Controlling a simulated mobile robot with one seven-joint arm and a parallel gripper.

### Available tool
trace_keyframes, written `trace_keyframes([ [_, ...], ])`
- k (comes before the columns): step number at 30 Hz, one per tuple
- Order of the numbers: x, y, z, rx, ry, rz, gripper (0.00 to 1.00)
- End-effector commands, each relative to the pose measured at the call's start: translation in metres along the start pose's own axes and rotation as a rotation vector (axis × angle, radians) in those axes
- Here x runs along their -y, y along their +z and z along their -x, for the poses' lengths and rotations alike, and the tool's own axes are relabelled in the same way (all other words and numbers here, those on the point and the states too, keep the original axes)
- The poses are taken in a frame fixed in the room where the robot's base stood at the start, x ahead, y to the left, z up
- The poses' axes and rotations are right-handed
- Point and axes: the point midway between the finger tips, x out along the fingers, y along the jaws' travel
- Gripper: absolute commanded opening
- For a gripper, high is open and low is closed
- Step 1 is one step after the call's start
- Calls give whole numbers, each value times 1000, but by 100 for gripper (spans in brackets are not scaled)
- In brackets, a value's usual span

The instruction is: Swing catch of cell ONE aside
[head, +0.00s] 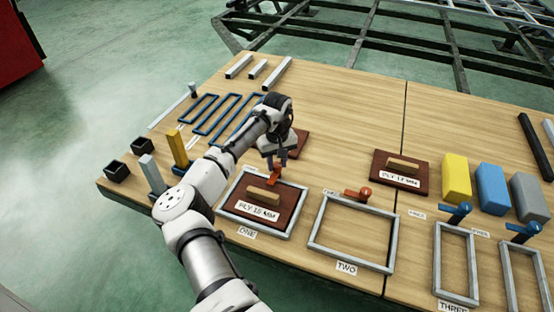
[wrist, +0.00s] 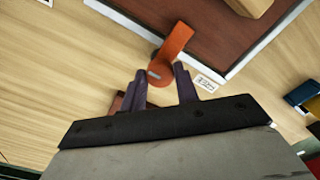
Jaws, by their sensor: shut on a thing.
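Cell ONE is a grey frame (head: 228,222) with a brown panel marked PLY 18 MM (head: 285,203) and a wooden grip block lying in it. Its orange catch (head: 274,176) sits at the far edge of the frame. In the wrist view the catch (wrist: 176,42) reaches from its round end across the frame edge and over the panel. My gripper (head: 281,162) is above that far edge, pointing down. In the wrist view its dark fingers (wrist: 160,80) stand on either side of the catch's round end, shut on it. The exact contact is partly hidden.
Empty cell TWO (head: 318,243) has an orange catch (head: 359,194) lying along its far edge. A second brown panel (head: 379,174) lies behind it. Another brown panel (head: 302,144) is partly hidden behind my gripper. Yellow, blue and grey blocks (head: 491,188) stand at right.

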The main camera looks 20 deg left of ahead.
Motion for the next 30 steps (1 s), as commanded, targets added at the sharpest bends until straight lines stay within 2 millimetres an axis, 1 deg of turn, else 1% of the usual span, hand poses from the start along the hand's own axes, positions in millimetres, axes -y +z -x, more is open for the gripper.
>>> trace_keyframes([
  [1, -1, 1, 5, 3, 3, -7, 8],
  [10, -2, 2, 9, 7, 4, -92, 8],
  [30, 0, 2, 4, 5, 1, -376, 8],
])
